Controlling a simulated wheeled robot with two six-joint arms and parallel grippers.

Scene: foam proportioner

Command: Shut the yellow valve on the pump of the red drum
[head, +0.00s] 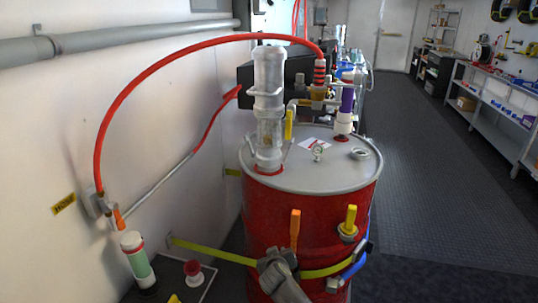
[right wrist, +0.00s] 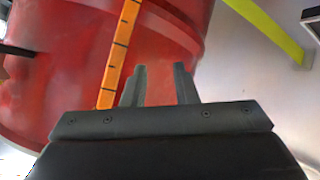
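The red drum (head: 310,215) stands in the middle of the head view with a grey lid. A clear, pale pump (head: 268,110) rises from the lid's left side. A yellow valve handle (head: 289,124) stands upright just right of the pump. My right gripper (right wrist: 158,85) is open in the right wrist view, its two dark fingers apart with only red drum surface (right wrist: 170,40) showing between them. An orange strip with dark marks (right wrist: 118,55) lies left of the fingers. The yellow handle is not visible in the wrist view. My left gripper is not in view.
A red hose (head: 160,65) arches from the wall to the fittings behind the pump. A yellow-green strap (head: 210,251) runs around the drum. Another yellow handle (head: 351,215) and an orange upright piece (head: 295,228) are at the drum's front. Dark floor (head: 440,170) is clear at right.

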